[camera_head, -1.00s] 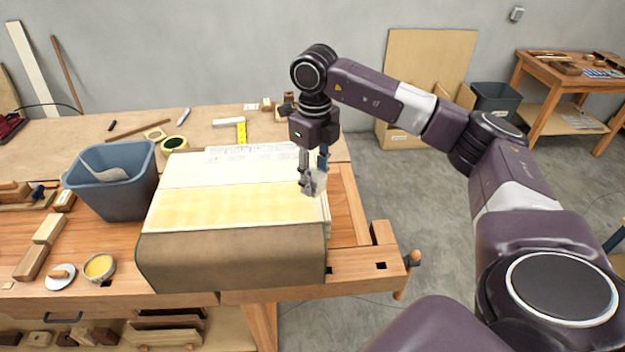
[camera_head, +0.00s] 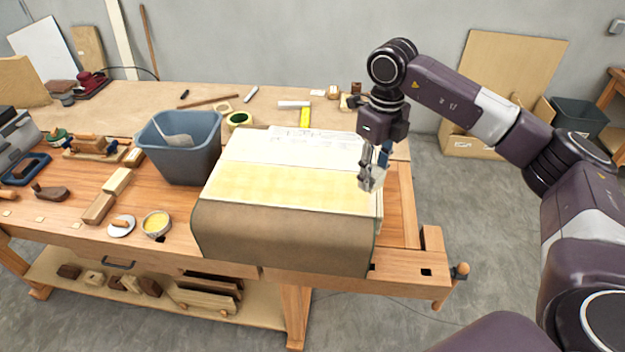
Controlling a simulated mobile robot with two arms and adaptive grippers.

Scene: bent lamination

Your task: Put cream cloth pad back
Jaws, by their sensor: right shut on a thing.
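My right gripper (camera_head: 374,172) is shut on the cream cloth pad (camera_head: 373,183), a small pale wad. It is at the right edge of the pale panel (camera_head: 290,148) on the bench. The pad is partly hidden by the fingers, and I cannot tell whether it touches the panel. The panel has a yellowish band across its middle, and a brown curved front bends down over the bench's front edge. A dish of yellow paste (camera_head: 156,222) and a white disc with a wooden knob (camera_head: 121,228) stand at the front left. My left gripper is not in view.
A blue-grey bin (camera_head: 182,160) stands left of the panel. Wooden blocks (camera_head: 98,208), a plane (camera_head: 88,144) and other tools lie farther left. A vise (camera_head: 435,255) juts out at the right.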

